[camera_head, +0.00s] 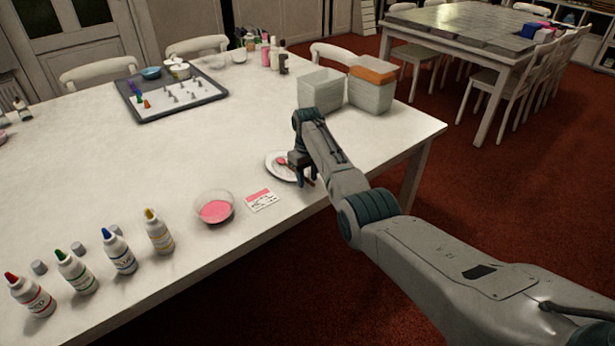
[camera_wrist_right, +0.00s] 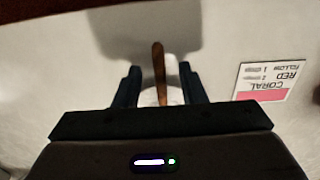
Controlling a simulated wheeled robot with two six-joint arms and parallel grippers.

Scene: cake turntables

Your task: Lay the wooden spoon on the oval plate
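The oval plate (camera_head: 275,174) is white and lies near the table's right front edge, partly hidden behind my right gripper. The wooden spoon (camera_head: 281,160) shows a pinkish end over the plate; the rest is hidden there. In the right wrist view the spoon's brown handle (camera_wrist_right: 159,72) runs between the two fingers, with a gap on either side. My right gripper (camera_head: 305,180) is over the plate, pointing down. It also shows in the right wrist view (camera_wrist_right: 160,86), with its fingers apart and not closed on the handle. My left gripper is out of view.
A bowl of pink paint (camera_head: 215,211) and a pink-and-white card (camera_head: 261,200) lie left of the plate. Several paint bottles (camera_head: 117,250) stand at the front left. Tubs (camera_head: 320,91) stand behind my right arm. The table's middle is clear.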

